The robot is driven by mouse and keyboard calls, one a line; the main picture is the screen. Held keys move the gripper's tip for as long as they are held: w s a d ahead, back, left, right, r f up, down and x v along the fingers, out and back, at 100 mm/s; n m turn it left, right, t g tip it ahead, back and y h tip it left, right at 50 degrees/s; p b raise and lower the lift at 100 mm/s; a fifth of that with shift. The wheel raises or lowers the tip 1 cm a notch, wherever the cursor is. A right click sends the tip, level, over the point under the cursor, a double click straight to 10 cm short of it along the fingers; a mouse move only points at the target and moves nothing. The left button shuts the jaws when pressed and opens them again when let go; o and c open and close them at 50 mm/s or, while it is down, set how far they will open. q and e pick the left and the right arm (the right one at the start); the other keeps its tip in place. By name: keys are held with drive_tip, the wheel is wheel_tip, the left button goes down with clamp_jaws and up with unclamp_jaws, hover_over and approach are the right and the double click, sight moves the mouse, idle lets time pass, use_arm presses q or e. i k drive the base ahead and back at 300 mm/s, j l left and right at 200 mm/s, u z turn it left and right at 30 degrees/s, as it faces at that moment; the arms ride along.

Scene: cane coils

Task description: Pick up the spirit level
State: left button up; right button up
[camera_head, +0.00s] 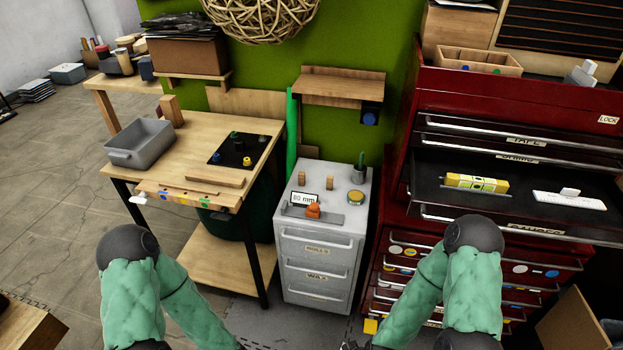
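The spirit level is a yellow bar (477,183) with a lighter end. It lies in the open dark drawer (450,163) of the red tool cabinet at the right, toward the drawer's left part. Both of my green-sleeved arms reach down to the bottom edge of the picture. My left arm is in front of the workbench and my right arm is in front of the red cabinet, below the open drawer. Both grippers are below the picture's edge, so their fingers are hidden. Nothing touches the spirit level.
A grey drawer unit (320,250) stands left of the red cabinet (440,100). A wooden workbench (185,165) with a grey bin (140,143) is farther left. A cardboard box (575,325) is at lower right.

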sight(461, 181)
drive_tip(key=k+l+z, duration=0.1)
drive_tip(key=z, duration=0.65)
drive_tip(key=k+l, duration=0.05)
